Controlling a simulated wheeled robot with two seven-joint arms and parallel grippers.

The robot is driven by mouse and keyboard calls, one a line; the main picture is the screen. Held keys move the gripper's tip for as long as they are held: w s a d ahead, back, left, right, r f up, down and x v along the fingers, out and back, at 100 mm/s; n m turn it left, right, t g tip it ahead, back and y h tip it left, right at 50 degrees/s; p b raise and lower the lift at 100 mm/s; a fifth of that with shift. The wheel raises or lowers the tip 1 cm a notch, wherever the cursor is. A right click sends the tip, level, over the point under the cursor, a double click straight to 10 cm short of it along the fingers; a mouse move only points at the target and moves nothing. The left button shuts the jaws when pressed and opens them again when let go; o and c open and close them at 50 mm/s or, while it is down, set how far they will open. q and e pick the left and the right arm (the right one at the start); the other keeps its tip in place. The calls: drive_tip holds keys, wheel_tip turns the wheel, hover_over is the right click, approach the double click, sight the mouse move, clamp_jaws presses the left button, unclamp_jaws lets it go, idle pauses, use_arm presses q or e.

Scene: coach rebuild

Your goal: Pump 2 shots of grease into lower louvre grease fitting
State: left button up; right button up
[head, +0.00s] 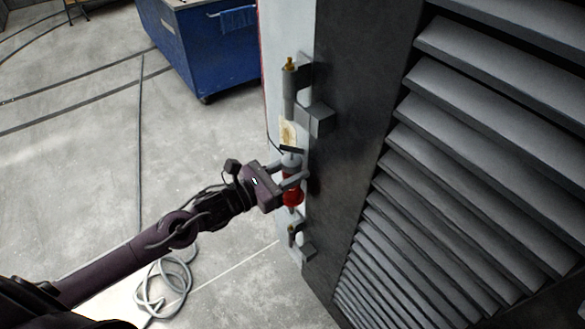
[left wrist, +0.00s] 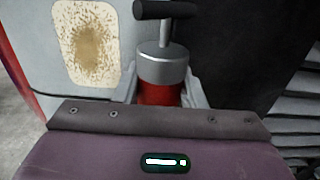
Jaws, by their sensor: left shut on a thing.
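My left gripper (head: 298,181) is shut on a red grease gun (head: 291,198), which it holds close against the edge of the louvred door. The gun has a grey cap and a black T-handle (head: 291,149) on top. In the left wrist view the red body (left wrist: 160,94) sits between the fingers, and the handle (left wrist: 168,10) stands above the cap on a bare rod. The gun's nozzle points down toward the lower hinge with the lower grease fitting (head: 291,230). I cannot tell whether they touch. My right gripper is out of view.
The dark louvre slats (head: 470,130) fill the right side. An upper hinge with a brass-coloured fitting (head: 290,63) is above the gun. A stained yellowish label (left wrist: 87,43) is on the pale panel. A blue cart (head: 205,50) and a coiled hose (head: 165,280) stand clear on the floor.

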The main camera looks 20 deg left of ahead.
use_arm(q)
drive_tip(key=shift+s+a, duration=0.15)
drive_tip(key=shift+a, duration=0.05)
drive_tip(key=shift+s+f, duration=0.1)
drive_tip(key=shift+f, duration=0.15)
drive_tip(key=shift+w+d+f+b, duration=0.1)
drive_tip(key=shift+w+f+b, duration=0.05)
drive_tip(key=shift+f+b, duration=0.3)
drive_tip(key=shift+w+d+f+b, duration=0.1)
drive_tip(key=shift+f+b, duration=0.2)
drive_tip(key=shift+f, duration=0.25)
drive_tip(key=shift+s+a+f+b, duration=0.1)
drive_tip(key=shift+f+b, duration=0.3)
drive_tip(key=shift+f, duration=0.25)
drive_tip(key=shift+f+b, duration=1)
drive_tip(key=shift+f+b, duration=0.1)
drive_tip(key=shift+b, duration=0.5)
